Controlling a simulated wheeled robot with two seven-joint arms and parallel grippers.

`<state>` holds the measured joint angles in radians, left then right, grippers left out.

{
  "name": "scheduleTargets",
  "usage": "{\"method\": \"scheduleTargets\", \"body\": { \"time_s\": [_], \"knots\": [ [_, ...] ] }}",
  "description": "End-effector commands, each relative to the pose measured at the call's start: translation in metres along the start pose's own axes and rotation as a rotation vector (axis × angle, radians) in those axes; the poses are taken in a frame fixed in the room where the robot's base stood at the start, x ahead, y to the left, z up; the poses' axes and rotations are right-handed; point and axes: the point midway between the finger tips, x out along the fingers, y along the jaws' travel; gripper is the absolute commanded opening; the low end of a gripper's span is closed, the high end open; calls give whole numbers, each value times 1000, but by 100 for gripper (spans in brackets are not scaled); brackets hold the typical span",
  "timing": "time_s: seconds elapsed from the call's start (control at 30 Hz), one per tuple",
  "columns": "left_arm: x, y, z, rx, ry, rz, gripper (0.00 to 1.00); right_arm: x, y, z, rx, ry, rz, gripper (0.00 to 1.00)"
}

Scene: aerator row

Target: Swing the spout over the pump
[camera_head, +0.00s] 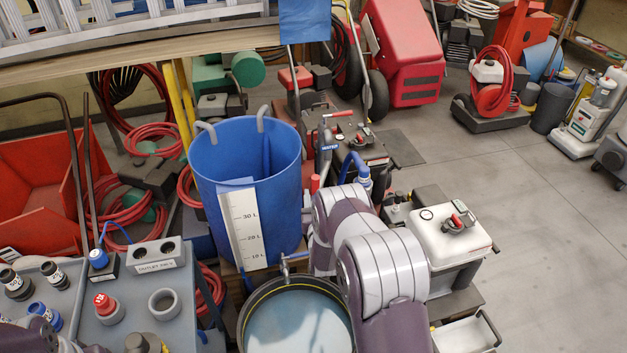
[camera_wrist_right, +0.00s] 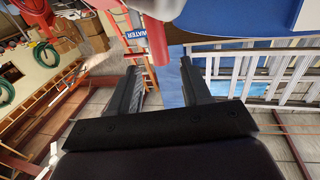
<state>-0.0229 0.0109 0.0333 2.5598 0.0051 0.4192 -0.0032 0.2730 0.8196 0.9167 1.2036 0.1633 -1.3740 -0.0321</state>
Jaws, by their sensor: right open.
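A blue bent tube with a blue collar (camera_head: 362,176) stands behind my right arm in the head view; I cannot tell for sure that it is the spout. A white-topped unit (camera_head: 450,237) with a small red-handled fitting sits right of my arm; it may be the pump. My right gripper (camera_wrist_right: 165,85) shows in the wrist view with its fingers apart and nothing clearly between them. My left gripper is out of view.
A tall blue tank (camera_head: 270,205) with a litre scale stands left of my right arm. A round dark-rimmed tub (camera_head: 246,318) is below it. A grey bench (camera_head: 135,330) with knobs and sockets is at lower left. Open floor (camera_head: 545,220) lies to the right.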

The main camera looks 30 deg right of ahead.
Motion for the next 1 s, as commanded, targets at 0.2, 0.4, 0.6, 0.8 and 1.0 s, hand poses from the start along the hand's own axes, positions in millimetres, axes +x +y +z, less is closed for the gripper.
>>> {"method": "scheduleTargets", "body": {
  "time_s": [0.2,0.4,0.6,0.8,1.0],
  "knots": [
    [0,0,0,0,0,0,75,50,0,0,0,0,0,48],
    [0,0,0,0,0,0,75,69,0,0,0,-1,-1,48],
    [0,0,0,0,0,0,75,70,0,0,0,-2,-1,48],
    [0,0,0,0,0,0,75,70,0,0,0,-2,-1,0],
    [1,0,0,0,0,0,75,70,0,1,-1,-2,-5,0]
  ]
}}
